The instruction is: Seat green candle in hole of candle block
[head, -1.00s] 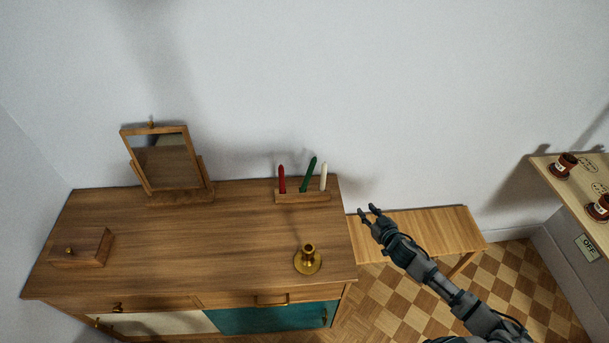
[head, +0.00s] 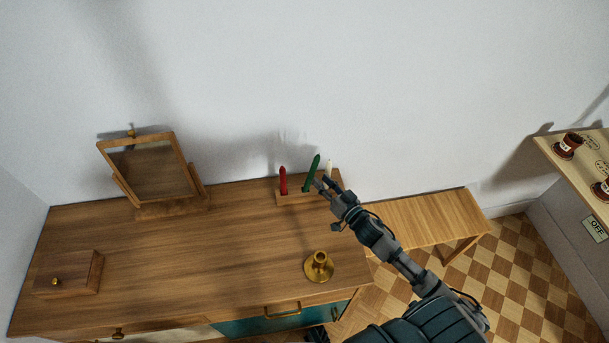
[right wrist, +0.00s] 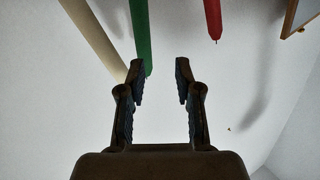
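The candle block (head: 290,199) is a small wooden bar at the back right of the dresser top. The green candle (head: 311,174) stands in it, leaning right, between a red candle (head: 283,181) and a white candle (head: 329,167). My right gripper (head: 325,183) is open at the block's right end, in front of the white candle's lower part. In the right wrist view, the green candle (right wrist: 141,35) shows with its tip close to the left-hand finger, and nothing is between the fingers (right wrist: 160,83). The green candle's foot and its hole are not clearly visible.
A brass candlestick (head: 319,267) stands near the dresser's front right. A tilting mirror (head: 154,175) and a wooden box (head: 66,274) are on the left. The middle of the dresser top (head: 210,245) is clear. A lower bench (head: 425,217) stands to the right.

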